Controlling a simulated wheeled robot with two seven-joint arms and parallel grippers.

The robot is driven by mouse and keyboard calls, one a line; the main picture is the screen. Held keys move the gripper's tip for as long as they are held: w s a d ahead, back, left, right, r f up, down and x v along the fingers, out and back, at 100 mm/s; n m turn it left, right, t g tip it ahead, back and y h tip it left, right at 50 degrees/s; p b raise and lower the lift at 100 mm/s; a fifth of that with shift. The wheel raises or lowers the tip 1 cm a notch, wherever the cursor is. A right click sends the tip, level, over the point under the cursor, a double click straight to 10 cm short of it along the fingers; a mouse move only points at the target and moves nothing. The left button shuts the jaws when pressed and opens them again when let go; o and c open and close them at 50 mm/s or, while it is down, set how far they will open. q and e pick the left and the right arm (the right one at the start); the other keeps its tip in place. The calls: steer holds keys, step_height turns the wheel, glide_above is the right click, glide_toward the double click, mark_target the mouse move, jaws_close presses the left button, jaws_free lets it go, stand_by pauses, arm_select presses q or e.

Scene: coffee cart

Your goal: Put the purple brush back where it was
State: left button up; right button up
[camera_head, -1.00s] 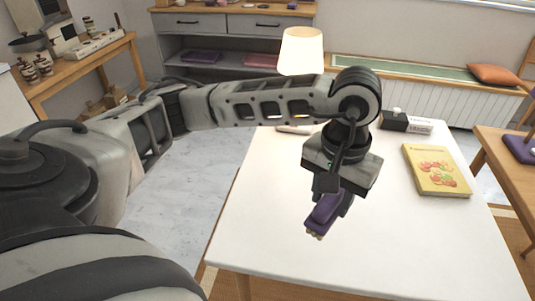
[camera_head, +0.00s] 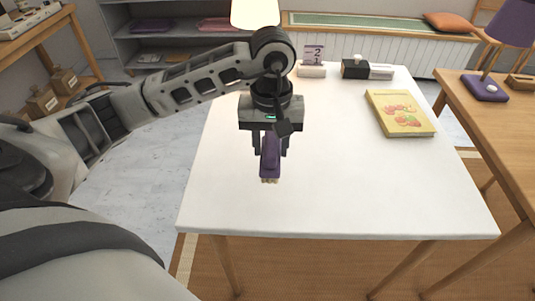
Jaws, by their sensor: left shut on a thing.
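The purple brush (camera_head: 270,160) is held upright with its pale bristles pointing down. My left gripper (camera_head: 270,150) is shut on it. The brush is over the left half of the white table (camera_head: 340,190); I cannot tell whether the bristles touch the tabletop. My right gripper is not in view.
A yellow book with fruit on its cover (camera_head: 400,112) lies on the table at the right. A calendar block (camera_head: 312,63) and a black and grey object (camera_head: 366,68) stand along the back edge. A wooden table (camera_head: 500,125) with a purple lamp (camera_head: 486,88) is at right. The table's front is clear.

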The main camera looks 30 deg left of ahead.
arm_select(q)
steer(key=shift+w+a+f, duration=0.3)
steer(key=shift+a+f, duration=0.05)
steer(key=shift+f, duration=0.2)
steer(key=shift+w+a+f, duration=0.25)
steer(key=shift+a+f, duration=0.1)
steer(key=shift+f, duration=0.15)
step_height(320, 180, down, 3)
steer(key=shift+w+a+f, duration=0.15)
steer(key=shift+f, duration=0.15)
steer(key=shift+f, duration=0.25)
steer(key=o, duration=0.9)
steer(key=shift+r, duration=0.1)
steer(key=shift+o, duration=0.2)
steer(key=shift+r, duration=0.1)
